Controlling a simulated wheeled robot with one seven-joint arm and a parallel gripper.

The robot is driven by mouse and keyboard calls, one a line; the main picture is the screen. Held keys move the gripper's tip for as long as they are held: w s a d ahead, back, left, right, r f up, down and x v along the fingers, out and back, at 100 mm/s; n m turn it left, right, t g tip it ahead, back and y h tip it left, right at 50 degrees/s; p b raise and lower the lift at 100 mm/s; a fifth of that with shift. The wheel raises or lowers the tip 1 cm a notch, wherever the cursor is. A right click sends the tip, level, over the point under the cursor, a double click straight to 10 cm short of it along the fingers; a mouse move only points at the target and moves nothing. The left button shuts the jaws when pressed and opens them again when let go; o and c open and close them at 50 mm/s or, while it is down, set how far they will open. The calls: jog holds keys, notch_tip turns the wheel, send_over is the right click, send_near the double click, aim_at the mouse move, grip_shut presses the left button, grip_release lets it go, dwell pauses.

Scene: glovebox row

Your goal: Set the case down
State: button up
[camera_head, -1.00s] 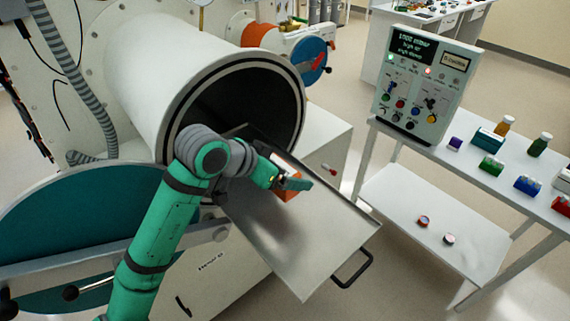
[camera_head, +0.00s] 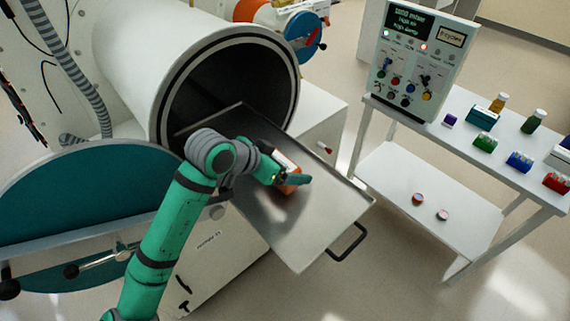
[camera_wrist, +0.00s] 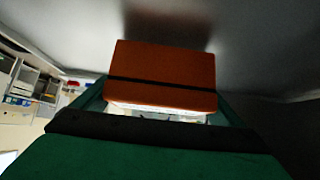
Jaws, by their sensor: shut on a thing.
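The case is orange with a dark band across it and a pale side. It shows in the head view (camera_head: 287,181), over the metal tray, and large in the wrist view (camera_wrist: 162,75). My gripper (camera_head: 293,179) is shut on the case, with a green finger at each side of it in the wrist view. The grey sliding tray (camera_head: 315,220) sticks out of the round chamber opening (camera_head: 225,95). The case is at or just above the tray surface; I cannot tell whether it touches. My gripper hides part of the case.
The round teal door (camera_head: 90,200) stands open at the left. The tray's black handle (camera_head: 350,243) juts out in front. At the right, a white bench (camera_head: 470,140) holds a control box (camera_head: 415,60), bottles and small coloured boxes. The front part of the tray is bare.

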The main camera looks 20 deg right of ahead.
jog(key=shift+w, duration=0.1)
jog(key=shift+a+f, duration=0.1)
jog(key=shift+a, duration=0.05)
jog(key=shift+s+d+f, duration=0.2)
jog(key=shift+d, duration=0.2)
jog(key=shift+f, duration=0.1)
jog(key=shift+a+f, duration=0.2)
